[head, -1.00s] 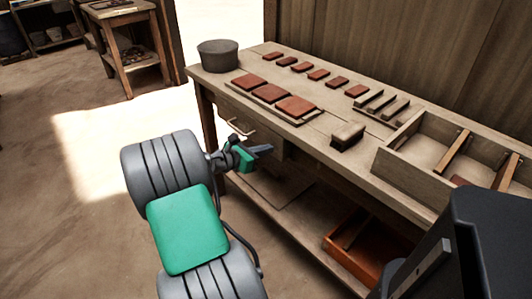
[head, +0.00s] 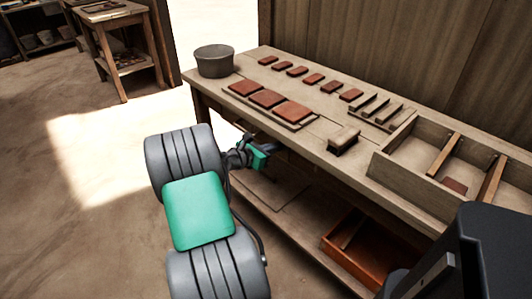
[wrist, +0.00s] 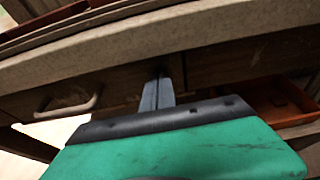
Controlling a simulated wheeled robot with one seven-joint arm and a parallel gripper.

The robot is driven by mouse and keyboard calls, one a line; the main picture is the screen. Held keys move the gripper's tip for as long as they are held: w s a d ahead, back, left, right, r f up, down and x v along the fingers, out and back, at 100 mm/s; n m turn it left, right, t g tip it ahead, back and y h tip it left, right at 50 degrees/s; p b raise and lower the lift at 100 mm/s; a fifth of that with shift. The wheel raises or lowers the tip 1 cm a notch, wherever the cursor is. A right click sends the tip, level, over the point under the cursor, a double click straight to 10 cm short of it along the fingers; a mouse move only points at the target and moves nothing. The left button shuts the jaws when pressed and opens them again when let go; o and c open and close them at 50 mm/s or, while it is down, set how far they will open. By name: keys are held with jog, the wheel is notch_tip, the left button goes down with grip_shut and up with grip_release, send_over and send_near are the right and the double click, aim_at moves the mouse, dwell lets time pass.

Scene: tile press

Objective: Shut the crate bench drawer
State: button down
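The wooden bench (head: 375,178) runs diagonally across the head view. In the wrist view, the drawer front (wrist: 115,92) under its top carries a pale bar handle (wrist: 68,106). In the head view my arm and gripper hide the handle. My gripper (head: 270,147), with a green body, is at the bench's front, just below the top edge. In the wrist view its grey fingers (wrist: 158,92) lie together, empty, to the right of the handle, pointing at the bench front. I cannot tell if they touch it, or how far the drawer stands out.
The bench top holds a grey pot (head: 214,62), red tiles on a board (head: 300,124), small tiles, a block (head: 343,139) and a divided wooden crate (head: 395,172). An orange box (head: 350,258) sits on the lower shelf. The floor at left is open.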

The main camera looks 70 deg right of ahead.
jog(key=shift+w+d+r, duration=0.1)
jog(key=shift+r, duration=0.2)
jog(key=w+a+r+m+t+y+p, duration=0.2)
jog(key=w+a+r+m+p, duration=0.15)
jog(key=w+a, duration=0.45)
jog(key=w+a+r+m+t+y+p, duration=0.25)
jog(key=a+p, duration=0.25)
jog(key=a, duration=0.7)
jog(key=w+a+r+m+t+y+p, duration=0.2)
jog(key=w+a+r+m+p, duration=0.3)
jog(key=a, duration=0.6)
jog(key=s+a+r+m+t+y+p, duration=0.1)
jog(key=a+r+y+p, duration=0.1)
jog(key=a, duration=1)
jog(key=s+a+r+m+t+y+p, duration=0.1)
jog(key=a+r+y, duration=0.4)
jog(key=a, duration=0.6)
notch_tip(320, 180, up, 2)
jog(key=shift+s+a+r+p, duration=0.15)
jog(key=shift+s+a+p, duration=0.15)
jog(key=shift+p, duration=0.25)
jog(key=shift+t, duration=0.25)
